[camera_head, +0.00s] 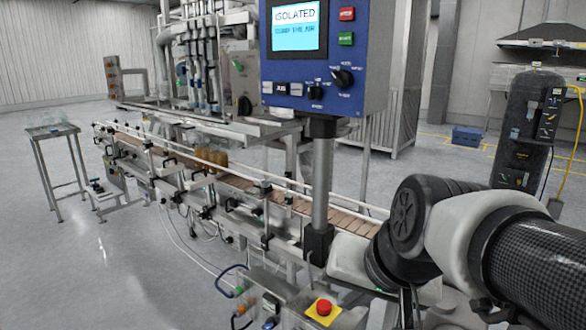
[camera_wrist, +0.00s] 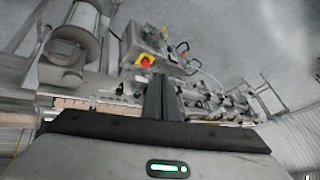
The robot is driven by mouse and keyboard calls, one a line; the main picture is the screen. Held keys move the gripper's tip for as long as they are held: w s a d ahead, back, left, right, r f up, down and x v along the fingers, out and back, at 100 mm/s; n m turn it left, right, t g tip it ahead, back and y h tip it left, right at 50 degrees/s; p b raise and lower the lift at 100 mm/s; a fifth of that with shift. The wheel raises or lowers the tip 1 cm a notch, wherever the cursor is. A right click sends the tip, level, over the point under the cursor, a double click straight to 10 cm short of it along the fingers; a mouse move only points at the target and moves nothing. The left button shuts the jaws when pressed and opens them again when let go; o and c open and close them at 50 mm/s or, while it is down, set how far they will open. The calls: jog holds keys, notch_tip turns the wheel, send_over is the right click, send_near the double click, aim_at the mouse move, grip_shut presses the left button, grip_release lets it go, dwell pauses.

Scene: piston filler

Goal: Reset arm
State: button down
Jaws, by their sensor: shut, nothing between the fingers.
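My arm (camera_head: 440,235) reaches in from the right in the head view, bent beside the conveyor and the control panel post. My gripper (camera_wrist: 162,92) shows in the wrist view as dark fingers close together, with nothing between them. It points out over the conveyor side of the filler. In the head view the gripper is hidden or too unclear to make out. The piston filler's blue control panel (camera_head: 322,55) has a lit screen reading "ISOLATED".
A red emergency stop (camera_head: 324,307) on a yellow plate sits low in front, and also shows in the wrist view (camera_wrist: 146,61). A small table (camera_head: 52,132) stands left. Open floor (camera_head: 95,270) lies front left.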

jog(key=s+d+n+h+p, duration=0.2)
jog(key=s+d+n, duration=0.1)
jog(key=s+d, duration=0.35)
notch_tip(320, 180, up, 18)
jog(key=a+p, duration=0.1)
jog(key=p, duration=1.6)
jog(key=shift+w+g, duration=0.15)
jog(key=shift+g, duration=0.25)
dwell(1.0)
